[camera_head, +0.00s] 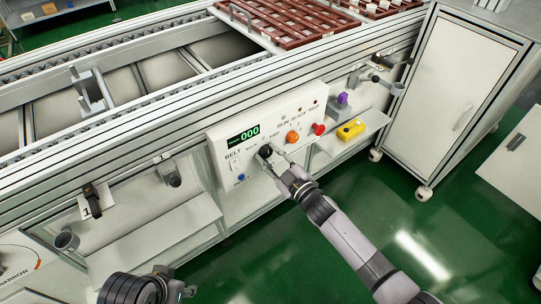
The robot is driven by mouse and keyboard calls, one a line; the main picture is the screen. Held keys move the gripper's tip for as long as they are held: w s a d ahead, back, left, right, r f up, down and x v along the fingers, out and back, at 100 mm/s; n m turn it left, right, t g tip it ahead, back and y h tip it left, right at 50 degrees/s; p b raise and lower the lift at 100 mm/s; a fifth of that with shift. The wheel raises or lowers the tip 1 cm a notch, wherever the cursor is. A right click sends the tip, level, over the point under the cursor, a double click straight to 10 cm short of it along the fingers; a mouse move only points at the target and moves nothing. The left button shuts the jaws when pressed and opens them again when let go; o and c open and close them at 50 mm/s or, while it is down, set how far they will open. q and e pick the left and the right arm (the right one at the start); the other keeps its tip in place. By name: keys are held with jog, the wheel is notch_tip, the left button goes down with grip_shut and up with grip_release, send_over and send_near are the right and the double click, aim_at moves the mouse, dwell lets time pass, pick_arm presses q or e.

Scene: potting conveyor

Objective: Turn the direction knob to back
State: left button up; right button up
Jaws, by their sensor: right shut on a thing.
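The white control panel (218,148) on the conveyor's side has a green display (243,136) reading 000 and a BELT label. My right gripper (267,153) is at the middle of the panel, shut on the direction knob, below the display and left of an orange knob. The gripper covers the knob, so its pointer and setting cannot be read. Part of my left gripper (187,292) shows at the bottom edge, low and away from the panel; its fingers are too small and cut off to judge.
An orange knob (292,137) and a red button (319,129) sit right of my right gripper. A blue button (241,178) is at the panel's lower left. A yellow device (351,130) lies on a shelf to the right. A white cabinet (457,95) stands farther right.

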jog(key=n, duration=0.4)
jog(key=shift+n, duration=0.3)
jog(key=shift+n+b, duration=0.6)
jog(key=shift+n, duration=1.4)
jog(key=o, duration=1.1)
jog(key=shift+o, duration=0.2)
jog(key=v, duration=1.2)
